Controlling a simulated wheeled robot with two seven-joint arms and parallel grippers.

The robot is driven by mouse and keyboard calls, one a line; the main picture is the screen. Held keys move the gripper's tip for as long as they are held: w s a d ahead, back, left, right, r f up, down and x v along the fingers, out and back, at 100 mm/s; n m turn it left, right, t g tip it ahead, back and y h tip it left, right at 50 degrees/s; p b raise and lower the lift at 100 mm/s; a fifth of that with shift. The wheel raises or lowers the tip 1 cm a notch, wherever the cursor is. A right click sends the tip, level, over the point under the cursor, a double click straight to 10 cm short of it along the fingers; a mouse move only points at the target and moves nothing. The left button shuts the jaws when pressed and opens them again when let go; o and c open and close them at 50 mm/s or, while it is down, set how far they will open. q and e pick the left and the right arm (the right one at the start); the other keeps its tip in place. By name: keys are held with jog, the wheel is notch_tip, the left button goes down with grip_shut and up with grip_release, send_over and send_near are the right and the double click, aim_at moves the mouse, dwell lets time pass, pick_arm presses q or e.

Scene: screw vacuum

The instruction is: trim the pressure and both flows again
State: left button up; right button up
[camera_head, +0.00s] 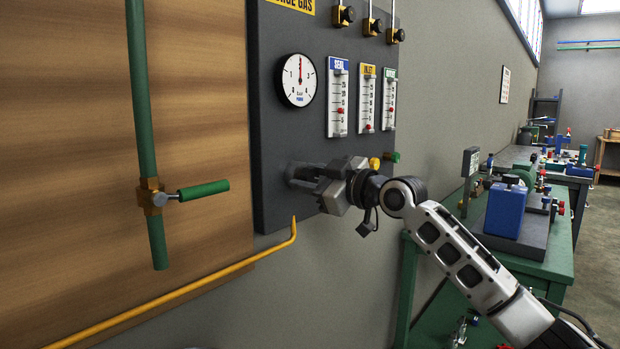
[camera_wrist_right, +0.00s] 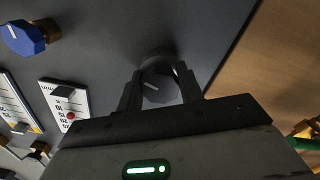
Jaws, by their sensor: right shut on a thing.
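My right gripper (camera_head: 308,176) is shut on a grey knob low on the dark panel, below the round gauge. In the right wrist view, the knob (camera_wrist_right: 158,88) with its white pointer line sits between the fingers (camera_wrist_right: 160,90). The white gauge (camera_head: 299,81) has its needle pointing about straight up. Right of it stand three flow meters: blue-labelled SEAL (camera_head: 338,98), yellow-labelled INLET (camera_head: 366,99) and a green-labelled one (camera_head: 390,98). Red floats show low in the last two. A yellow knob (camera_head: 374,163) and a green knob (camera_head: 392,157) sit below. My left gripper is out of view.
A blue knob (camera_wrist_right: 24,38) shows in the wrist view. A green pipe (camera_head: 146,110) with a green-handled valve (camera_head: 203,190) stands at left, above a yellow pipe (camera_head: 190,287). A green bench (camera_head: 530,258) with a blue unit (camera_head: 505,208) stands at right.

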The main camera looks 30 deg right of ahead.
jog(key=o, duration=1)
pick_arm(q)
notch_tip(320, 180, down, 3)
jog(key=b, duration=0.6)
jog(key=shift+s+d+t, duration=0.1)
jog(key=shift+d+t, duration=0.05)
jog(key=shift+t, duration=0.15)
pick_arm(e)
jog(key=v, duration=1.6)
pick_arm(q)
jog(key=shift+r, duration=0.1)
pick_arm(e)
jog(key=shift+f, duration=0.1)
